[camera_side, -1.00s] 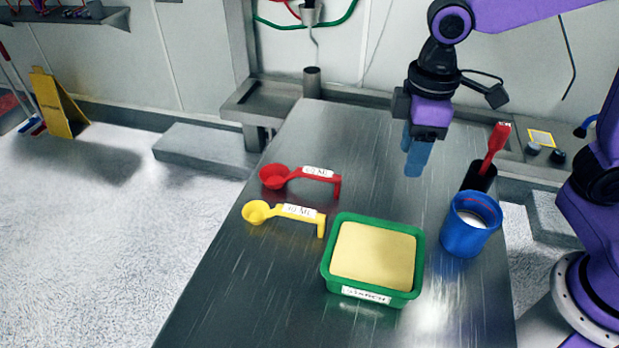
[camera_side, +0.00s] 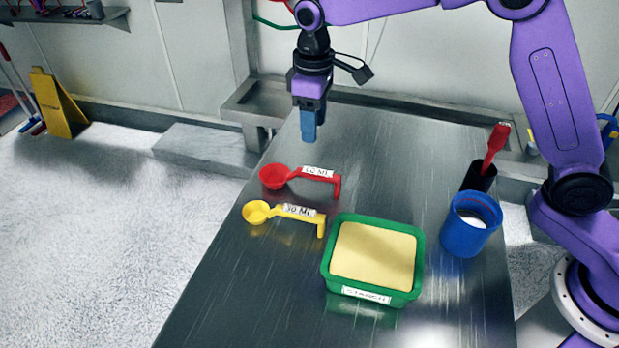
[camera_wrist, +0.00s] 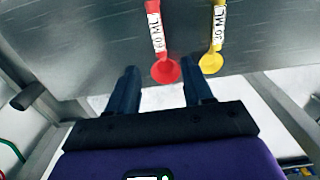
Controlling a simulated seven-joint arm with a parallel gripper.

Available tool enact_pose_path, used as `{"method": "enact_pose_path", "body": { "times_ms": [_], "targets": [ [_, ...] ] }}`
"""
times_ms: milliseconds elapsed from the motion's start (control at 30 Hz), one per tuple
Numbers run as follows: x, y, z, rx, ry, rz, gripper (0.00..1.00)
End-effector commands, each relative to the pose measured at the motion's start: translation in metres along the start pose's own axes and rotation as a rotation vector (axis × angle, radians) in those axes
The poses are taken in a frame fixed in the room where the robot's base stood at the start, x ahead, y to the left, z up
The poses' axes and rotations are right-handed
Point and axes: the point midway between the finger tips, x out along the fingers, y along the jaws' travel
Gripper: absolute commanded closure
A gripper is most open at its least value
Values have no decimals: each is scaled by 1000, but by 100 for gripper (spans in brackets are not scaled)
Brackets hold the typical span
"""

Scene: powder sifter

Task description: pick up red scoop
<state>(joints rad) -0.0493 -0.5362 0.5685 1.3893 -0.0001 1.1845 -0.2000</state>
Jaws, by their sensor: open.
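The red scoop (camera_side: 273,177) lies on the metal table, its round bowl at the left and its handle with a white 60 ML label running right to a bent end. In the wrist view the red scoop (camera_wrist: 165,69) shows ahead of the fingers, its bowl nearest. My gripper (camera_side: 309,138) is open and empty, with blue fingers pointing down. It is above the table, behind and above the red scoop, not touching it. In the wrist view the gripper's fingertips (camera_wrist: 158,75) stand apart, with the red bowl showing in the gap between them.
A yellow scoop (camera_side: 257,212) labelled 30 ML lies just in front of the red one. A green tub (camera_side: 372,289) of pale powder, a blue cup (camera_side: 467,235) and a black holder (camera_side: 479,179) with a red-handled tool (camera_side: 495,146) stand to the right. The far middle table is clear.

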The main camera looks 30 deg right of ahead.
Motion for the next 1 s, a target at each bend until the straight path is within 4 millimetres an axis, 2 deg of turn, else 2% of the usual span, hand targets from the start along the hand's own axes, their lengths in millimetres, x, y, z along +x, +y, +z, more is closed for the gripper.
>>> {"method": "enact_pose_path", "body": {
  "times_ms": [100, 400, 733, 1000],
  "targets": [
    [24, 0, 1, 0, -4, -1, 49],
    [78, 0, 1, 1, -3, -1, 49],
    [102, 1, 2, 1, -1, 0, 49],
    [139, 3, 6, 0, -2, 0, 49]
  ]
}}
